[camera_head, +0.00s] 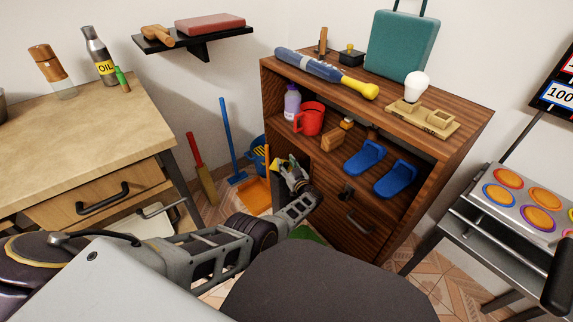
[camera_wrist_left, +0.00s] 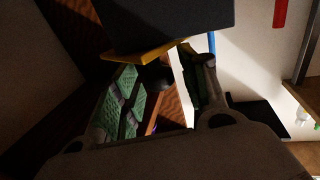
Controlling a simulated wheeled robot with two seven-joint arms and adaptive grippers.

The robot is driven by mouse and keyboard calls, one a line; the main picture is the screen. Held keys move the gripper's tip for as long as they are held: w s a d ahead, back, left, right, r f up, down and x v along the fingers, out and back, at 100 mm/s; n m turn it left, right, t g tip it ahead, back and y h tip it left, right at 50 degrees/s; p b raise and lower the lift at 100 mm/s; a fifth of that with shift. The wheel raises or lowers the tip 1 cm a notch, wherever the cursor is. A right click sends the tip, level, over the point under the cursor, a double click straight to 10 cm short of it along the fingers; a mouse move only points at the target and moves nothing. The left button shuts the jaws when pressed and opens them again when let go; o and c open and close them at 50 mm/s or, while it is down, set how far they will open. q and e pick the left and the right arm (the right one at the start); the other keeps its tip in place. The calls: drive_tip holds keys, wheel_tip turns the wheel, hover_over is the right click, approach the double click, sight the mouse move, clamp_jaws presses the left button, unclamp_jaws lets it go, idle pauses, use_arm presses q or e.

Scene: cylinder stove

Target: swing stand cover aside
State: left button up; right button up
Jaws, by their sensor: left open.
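The wooden stand (camera_head: 455,150) has an open upper shelf and a lower front with dark handles (camera_head: 357,222). A dark panel (camera_head: 318,172), which looks like the cover, stands at the left part of its front; its exact angle is hard to tell. My left gripper (camera_head: 285,172) is just left of this panel, with its fingers apart. I cannot tell whether it touches the panel. In the left wrist view the open fingers (camera_wrist_left: 168,98) show green pads, with a dark block and a yellow edge beyond them. My right gripper is out of view.
A bat (camera_head: 315,71) and a teal suitcase (camera_head: 402,45) are on top.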

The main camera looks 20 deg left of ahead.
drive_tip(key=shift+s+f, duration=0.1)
use_arm(q)
drive_tip(key=shift+s+a+m+t+h, duration=0.1)
drive_tip(key=shift+s+m+t+h, duration=0.25)
drive_tip(key=shift+m+t+h, duration=0.2)
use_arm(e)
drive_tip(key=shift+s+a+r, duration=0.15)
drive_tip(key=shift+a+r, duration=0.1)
use_arm(q)
drive_tip(key=shift+s+t+h+p, duration=0.1)
drive_tip(key=shift+t+h+p, duration=0.15)
drive_tip(key=shift+p, duration=0.05)
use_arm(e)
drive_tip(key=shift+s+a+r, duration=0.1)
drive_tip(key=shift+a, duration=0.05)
